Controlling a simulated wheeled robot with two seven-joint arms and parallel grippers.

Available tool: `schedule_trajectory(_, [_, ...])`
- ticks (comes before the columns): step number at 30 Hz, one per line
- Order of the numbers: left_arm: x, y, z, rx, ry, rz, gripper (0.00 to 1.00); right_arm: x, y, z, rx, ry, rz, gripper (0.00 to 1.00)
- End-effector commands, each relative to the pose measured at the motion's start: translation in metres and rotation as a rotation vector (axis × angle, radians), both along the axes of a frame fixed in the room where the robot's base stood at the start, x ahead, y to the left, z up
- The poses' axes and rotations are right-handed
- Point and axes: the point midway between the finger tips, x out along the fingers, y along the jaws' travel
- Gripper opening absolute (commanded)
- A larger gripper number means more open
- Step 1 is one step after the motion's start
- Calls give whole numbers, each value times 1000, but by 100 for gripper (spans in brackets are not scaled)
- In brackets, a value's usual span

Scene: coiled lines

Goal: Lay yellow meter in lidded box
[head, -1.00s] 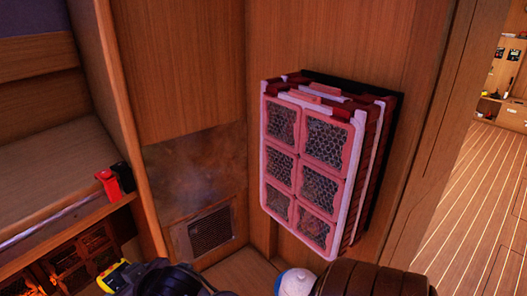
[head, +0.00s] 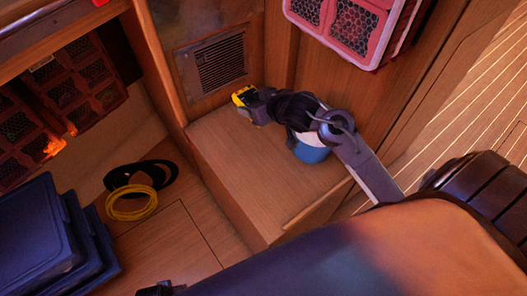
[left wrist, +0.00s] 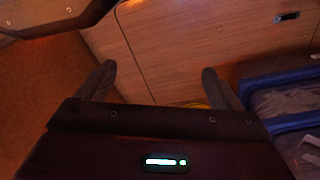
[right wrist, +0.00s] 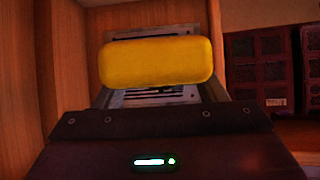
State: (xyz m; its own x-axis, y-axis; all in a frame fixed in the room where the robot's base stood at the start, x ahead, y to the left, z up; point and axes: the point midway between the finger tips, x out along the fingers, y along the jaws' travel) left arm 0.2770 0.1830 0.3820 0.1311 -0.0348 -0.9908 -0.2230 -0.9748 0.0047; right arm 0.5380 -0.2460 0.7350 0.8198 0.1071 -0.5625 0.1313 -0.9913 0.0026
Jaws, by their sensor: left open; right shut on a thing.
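The yellow meter (head: 242,96) is held in my right gripper (head: 254,101), above the wooden ledge and near the wall vent. In the right wrist view the meter (right wrist: 156,62) lies across the jaws and hides the fingertips. A stack of dark blue boxes (head: 35,235) stands on the floor at the lower left of the head view; I cannot tell which one is the lidded box. Blue-edged boxes (left wrist: 283,70) also show at the right of the left wrist view. My left gripper (left wrist: 160,82) is open and empty, apart from the boxes.
A yellow coil (head: 132,203) and a black coil (head: 165,180) lie on the floor beside the blue boxes. Red crates (head: 65,95) stand under the shelf at left. A pink-fronted crate (head: 355,25) hangs on the wall. The wooden ledge (head: 235,150) is mostly clear.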

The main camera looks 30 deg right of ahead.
Motion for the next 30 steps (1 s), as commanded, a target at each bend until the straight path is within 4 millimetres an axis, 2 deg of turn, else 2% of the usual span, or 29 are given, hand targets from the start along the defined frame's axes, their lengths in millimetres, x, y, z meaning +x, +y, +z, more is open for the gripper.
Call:
schedule_trajectory(5, [8, -5, 19, -4, 1, -8, 87, 0, -2, -26, 0, 1, 7, 33])
schedule_trajectory(12, [14, -14, 73, -8, 16, -32, 87, 0, -2, -82, -1, 3, 6, 33])
schedule_trajectory(21, [5, -18, 144, -4, 36, -60, 87, 0, -2, -150, -1, 0, 6, 33])
schedule_trajectory(23, [3, -19, 149, -4, 34, -64, 87, 0, -2, -157, -2, -1, 6, 33])
schedule_trajectory(30, [8, -25, 145, -19, 0, -77, 87, 0, -2, -173, -1, -1, 6, 33])
